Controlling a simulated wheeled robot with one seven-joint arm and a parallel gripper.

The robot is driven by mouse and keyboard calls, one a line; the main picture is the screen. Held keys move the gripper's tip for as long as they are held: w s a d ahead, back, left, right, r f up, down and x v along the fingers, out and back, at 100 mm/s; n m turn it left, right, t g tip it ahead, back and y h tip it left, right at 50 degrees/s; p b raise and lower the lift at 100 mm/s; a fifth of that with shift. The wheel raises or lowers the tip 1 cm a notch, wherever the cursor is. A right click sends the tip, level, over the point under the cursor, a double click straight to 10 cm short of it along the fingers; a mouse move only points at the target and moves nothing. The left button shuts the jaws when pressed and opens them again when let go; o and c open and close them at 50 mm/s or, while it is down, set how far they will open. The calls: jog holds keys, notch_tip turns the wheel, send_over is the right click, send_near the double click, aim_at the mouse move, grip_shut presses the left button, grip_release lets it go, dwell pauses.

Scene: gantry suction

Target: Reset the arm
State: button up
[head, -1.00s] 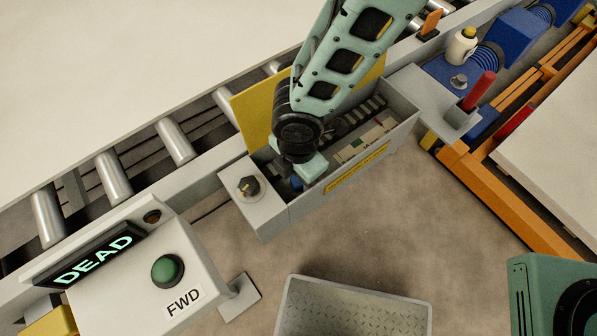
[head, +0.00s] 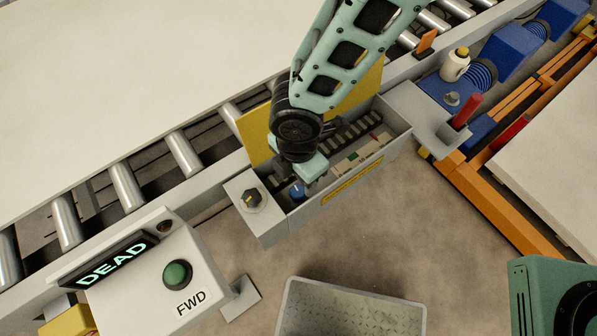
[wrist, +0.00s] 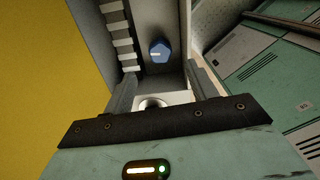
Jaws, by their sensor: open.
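My gripper (head: 312,168) hangs at the end of my mint arm over a grey control box (head: 325,196), its lower end close to the box opening. In the wrist view my gripper (wrist: 163,92) shows two grey fingers standing apart with nothing held between them. A blue knob (head: 298,190) with a white mark sits inside the box. It shows beyond the fingers in the wrist view (wrist: 160,51), apart from them. The fingertips are hidden in the head view.
A yellow panel (head: 256,132) stands behind the box opening. A "DEAD" sign (head: 118,265) and green button (head: 177,273) are lower left. A roller conveyor (head: 126,186) runs behind. A grey bin (head: 350,310) is in front.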

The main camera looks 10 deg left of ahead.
jog(key=shift+r, duration=0.6)
jog(key=shift+w, duration=0.1)
jog(key=shift+r, duration=0.1)
jog(key=d+r+m, duration=1.3)
jog(key=d+r, duration=0.1)
jog(key=r, duration=0.4)
jog(key=s+d+r+m, duration=0.5)
jog(key=d+m, duration=0.2)
jog(key=m, duration=0.1)
jog(key=shift+s+d+y, duration=0.15)
jog(key=shift+y, duration=0.15)
